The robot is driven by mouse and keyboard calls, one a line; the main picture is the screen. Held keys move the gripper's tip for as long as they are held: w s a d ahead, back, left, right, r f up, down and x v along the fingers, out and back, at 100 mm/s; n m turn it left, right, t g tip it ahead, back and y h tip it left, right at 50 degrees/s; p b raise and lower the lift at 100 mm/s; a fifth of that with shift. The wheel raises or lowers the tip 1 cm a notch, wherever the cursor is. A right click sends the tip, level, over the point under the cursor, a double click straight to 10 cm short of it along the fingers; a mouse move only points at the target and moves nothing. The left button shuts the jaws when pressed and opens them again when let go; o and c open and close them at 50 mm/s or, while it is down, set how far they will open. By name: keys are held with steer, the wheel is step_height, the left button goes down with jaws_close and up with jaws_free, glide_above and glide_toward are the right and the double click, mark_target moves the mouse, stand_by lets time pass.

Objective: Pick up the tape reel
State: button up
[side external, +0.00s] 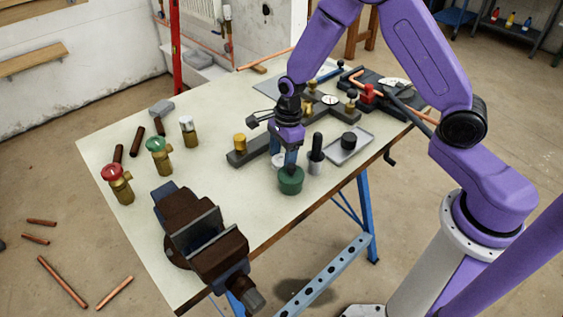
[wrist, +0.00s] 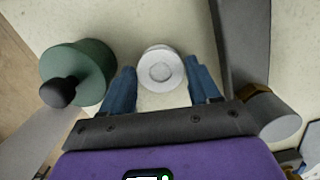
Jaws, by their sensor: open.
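The tape reel (wrist: 160,68) is a small white ring with a greyish centre, lying flat on the bench in the wrist view. I cannot tell how high the fingertips are above the bench.
A green round pot (side external: 290,181) with a dark knob stands close by, left of the fingers in the wrist view (wrist: 88,72). A dark bar (side external: 252,150) with brass fittings lies on the other side. A black-handled tool (side external: 316,152) and a vise (side external: 200,232) stand nearby.

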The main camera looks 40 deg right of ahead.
steer(key=shift+f, duration=0.2)
steer(key=c, duration=0.4)
steer(key=shift+c, duration=0.2)
